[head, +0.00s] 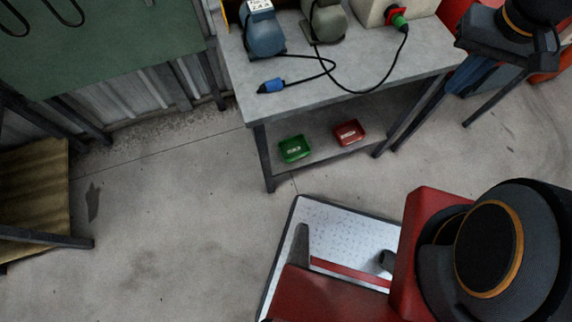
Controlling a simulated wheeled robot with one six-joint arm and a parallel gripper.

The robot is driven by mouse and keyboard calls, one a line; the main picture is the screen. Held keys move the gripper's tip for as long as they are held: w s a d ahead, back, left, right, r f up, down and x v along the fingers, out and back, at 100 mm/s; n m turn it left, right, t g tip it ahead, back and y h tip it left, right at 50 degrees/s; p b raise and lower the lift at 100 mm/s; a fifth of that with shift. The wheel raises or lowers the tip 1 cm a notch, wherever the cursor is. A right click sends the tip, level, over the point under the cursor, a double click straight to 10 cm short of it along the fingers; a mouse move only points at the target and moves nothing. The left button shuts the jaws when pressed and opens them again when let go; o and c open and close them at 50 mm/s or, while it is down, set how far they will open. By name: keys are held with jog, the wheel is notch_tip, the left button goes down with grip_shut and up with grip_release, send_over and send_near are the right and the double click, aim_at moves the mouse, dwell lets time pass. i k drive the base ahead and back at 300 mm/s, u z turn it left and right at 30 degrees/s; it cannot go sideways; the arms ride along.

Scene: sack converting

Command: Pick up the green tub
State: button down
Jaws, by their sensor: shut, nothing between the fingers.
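The green tub (295,149) sits on the lower shelf (325,151) of the grey table, near its left front part. It is a small, open, shallow tub with a pale label. My gripper (500,46) is at the top right, a dark shape beside my black wrist with its orange ring. It is shut and holds nothing; its fingertips are hard to make out against the dark parts there. It is well to the right of the green tub and apart from it.
A red tub (349,132) sits right of the green one on the shelf. The tabletop (345,68) above overhangs them, with a blue plug (272,86) and black cable on it. Table legs flank the shelf. A green table (100,45) stands left.

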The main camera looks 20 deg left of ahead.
aim_at(292, 148)
jog(key=k, duration=0.35)
jog(key=z, duration=1)
jog(key=i, duration=0.8)
jog(key=u, duration=2.7)
jog(key=i, duration=0.5)
jog(key=z, duration=0.25)
jog(key=k, duration=0.45)
jog(key=z, duration=1.05)
jog(key=k, duration=1.6)
jog(key=z, duration=0.2)
